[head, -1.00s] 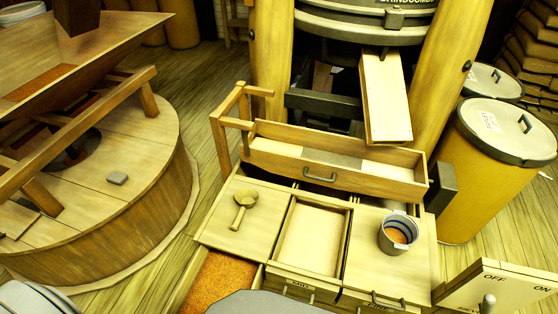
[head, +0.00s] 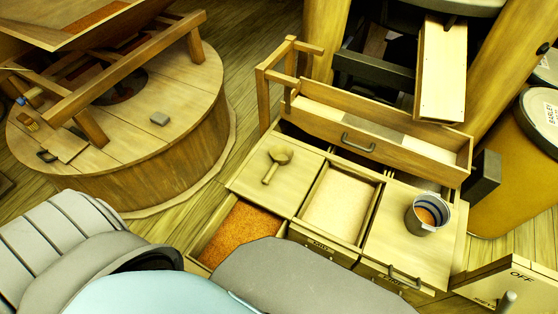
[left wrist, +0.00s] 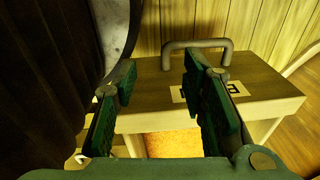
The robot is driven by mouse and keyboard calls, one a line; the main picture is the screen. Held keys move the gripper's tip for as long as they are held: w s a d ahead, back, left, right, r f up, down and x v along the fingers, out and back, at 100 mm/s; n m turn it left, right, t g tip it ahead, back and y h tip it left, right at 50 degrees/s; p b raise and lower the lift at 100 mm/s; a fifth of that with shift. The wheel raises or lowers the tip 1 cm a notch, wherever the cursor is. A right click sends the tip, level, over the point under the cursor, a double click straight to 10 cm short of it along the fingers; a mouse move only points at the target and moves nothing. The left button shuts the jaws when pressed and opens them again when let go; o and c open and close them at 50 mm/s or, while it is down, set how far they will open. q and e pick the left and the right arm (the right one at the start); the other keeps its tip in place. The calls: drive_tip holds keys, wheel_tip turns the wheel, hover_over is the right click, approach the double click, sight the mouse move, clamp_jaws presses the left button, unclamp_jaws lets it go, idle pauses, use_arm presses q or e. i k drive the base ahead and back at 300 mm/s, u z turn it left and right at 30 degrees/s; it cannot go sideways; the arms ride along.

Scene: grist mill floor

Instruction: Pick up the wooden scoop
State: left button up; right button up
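The wooden scoop (head: 278,159) lies on the left wooden lid (head: 255,185) of the low bin cabinet, its round bowl toward the back and its short handle toward the front. Nothing touches it in the head view. My left gripper (left wrist: 160,78) shows only in the left wrist view. Its two green-padded fingers are apart with nothing between them. A wooden drawer front with a grey bar handle (left wrist: 197,44) and a label lies beyond the fingers. The scoop is not visible in that view. My right gripper is in no view.
An open compartment (head: 337,205) lies between the lids. An orange grain bin (head: 240,232) is open at front left. A long wooden trough (head: 375,145) stands behind. The round millstone casing (head: 190,130) is at left.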

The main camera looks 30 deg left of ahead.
sight(281, 155)
drive_tip(key=u, duration=0.9)
